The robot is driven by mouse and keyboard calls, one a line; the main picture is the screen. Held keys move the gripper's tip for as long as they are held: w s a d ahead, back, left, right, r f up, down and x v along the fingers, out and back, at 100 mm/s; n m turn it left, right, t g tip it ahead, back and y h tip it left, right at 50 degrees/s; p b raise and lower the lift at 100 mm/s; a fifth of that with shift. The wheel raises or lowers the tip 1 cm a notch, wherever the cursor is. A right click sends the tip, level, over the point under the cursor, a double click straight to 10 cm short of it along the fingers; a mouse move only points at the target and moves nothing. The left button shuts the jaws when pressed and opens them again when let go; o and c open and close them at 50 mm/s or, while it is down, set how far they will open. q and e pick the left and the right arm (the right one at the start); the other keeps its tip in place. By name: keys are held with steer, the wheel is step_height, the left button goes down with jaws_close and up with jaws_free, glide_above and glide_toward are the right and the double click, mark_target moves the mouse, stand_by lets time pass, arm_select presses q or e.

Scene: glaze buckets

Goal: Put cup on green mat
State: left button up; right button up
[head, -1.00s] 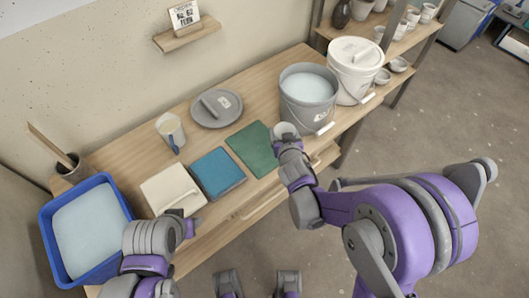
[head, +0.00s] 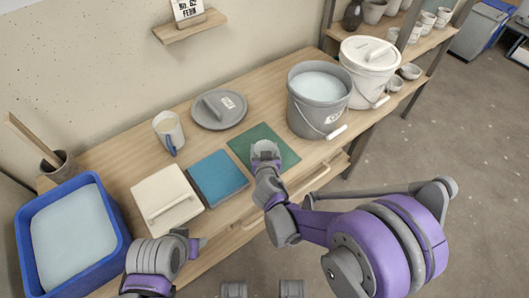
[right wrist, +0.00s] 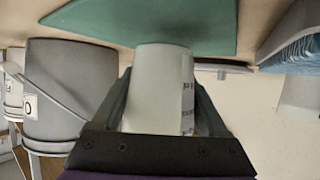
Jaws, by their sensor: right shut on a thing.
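The green mat (head: 284,151) lies flat on the bench, between a blue block and the grey bucket. My right gripper (head: 265,152) is at the mat in the head view. It is shut on a white cup (right wrist: 160,90) with some print on its side, held between both fingers in the right wrist view. The mat also shows behind the cup there (right wrist: 200,22). I cannot tell whether the cup touches the mat. In the head view the arm hides most of the cup. My left gripper (head: 195,244) is low at the left, and its jaws are unclear.
A grey bucket (head: 305,118) stands right of the mat, with a white lidded bucket (head: 368,83) beyond. A blue block (head: 218,177) and a cream block (head: 165,200) lie to its left. A grey lid (head: 233,112) and a blue-handled jug (head: 167,128) are behind.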

steer(key=shift+f, duration=0.75)
steer(key=shift+f, duration=0.1)
steer(key=o, duration=1.6)
